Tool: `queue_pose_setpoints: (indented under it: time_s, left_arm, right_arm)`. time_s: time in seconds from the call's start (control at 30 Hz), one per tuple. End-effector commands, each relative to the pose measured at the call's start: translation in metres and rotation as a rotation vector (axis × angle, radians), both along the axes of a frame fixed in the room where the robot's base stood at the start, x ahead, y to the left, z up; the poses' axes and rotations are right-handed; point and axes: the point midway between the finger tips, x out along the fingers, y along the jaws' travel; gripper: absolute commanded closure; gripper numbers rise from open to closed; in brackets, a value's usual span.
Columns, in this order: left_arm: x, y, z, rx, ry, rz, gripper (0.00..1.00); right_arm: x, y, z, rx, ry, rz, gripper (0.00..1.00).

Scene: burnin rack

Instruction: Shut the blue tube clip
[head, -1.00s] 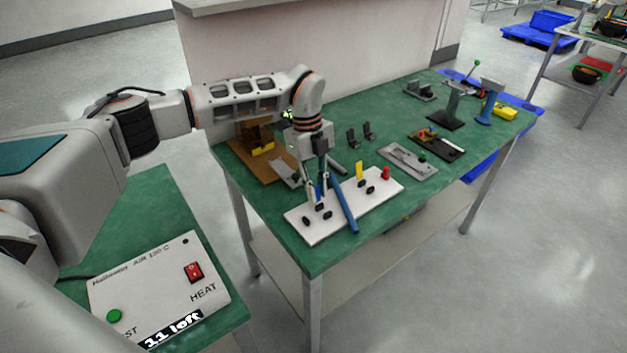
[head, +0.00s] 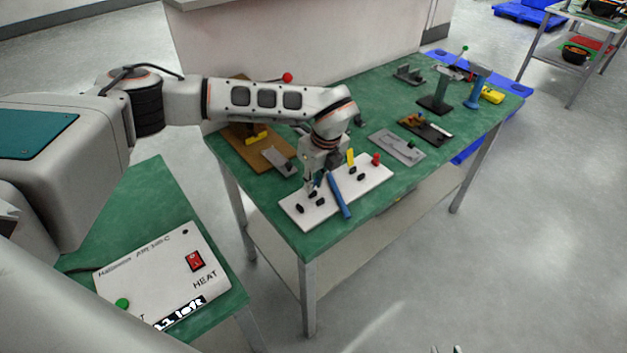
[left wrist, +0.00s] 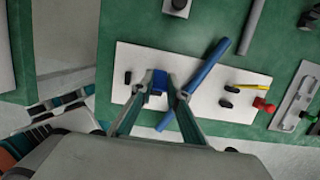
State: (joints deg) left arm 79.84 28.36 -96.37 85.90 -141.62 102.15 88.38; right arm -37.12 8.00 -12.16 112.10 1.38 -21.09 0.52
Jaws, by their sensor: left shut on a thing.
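The blue tube clip (left wrist: 158,86) is a small blue piece on the white board (left wrist: 125,60). My left gripper (left wrist: 160,80) is shut on it; the fingers cover much of it. In the head view my left gripper (head: 317,182) points down over the left part of the board (head: 295,215), and the clip is mostly hidden. A long blue tube (left wrist: 208,65) lies slantwise across the board, just right of the fingers; it also shows in the head view (head: 340,198). Small dark tips at the bottom edge seem to be my right gripper (head: 445,350), cut off by the frame.
The board also bears several black posts, a yellow piece (head: 351,157) and a red knob (head: 376,159). A grey plate (head: 398,146) lies to the right, a brown fixture (head: 235,125) behind left. The HEAT box (head: 150,265) stands on the near bench.

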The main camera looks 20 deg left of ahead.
Motion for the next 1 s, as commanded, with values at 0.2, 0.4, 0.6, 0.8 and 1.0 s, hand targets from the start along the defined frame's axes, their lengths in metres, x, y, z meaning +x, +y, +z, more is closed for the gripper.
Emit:
queue_pose_setpoints:
  time_s: [0.2, 0.4, 0.6, 0.8, 1.0]
  left_arm:
    - [0.0, 0.0, 0.0, 0.0, 0.002, -0.001, 1.0]
    - [0.0, 0.0, 0.0, -0.001, 0.002, -0.001, 0.68]
    - [0.0, 0.0, 0.0, -0.002, 0.001, -0.001, 0.68]
    - [-0.001, -0.002, 0.012, -0.002, 0.0, 0.0, 0.68]
    - [-0.004, -0.01, 0.048, -0.002, -0.003, -0.002, 0.68]
  right_arm:
    - [0.0, 0.0, 0.001, 0.001, -0.001, 0.0, 0.71]
    - [0.002, 0.0, 0.004, 0.002, -0.007, -0.001, 0.71]
    - [0.002, 0.0, 0.004, 0.003, -0.008, 0.0, 0.71]
    - [0.001, 0.0, 0.002, 0.001, -0.004, 0.0, 0.71]
    - [0.001, 0.0, 0.003, 0.001, -0.005, 0.0, 0.71]
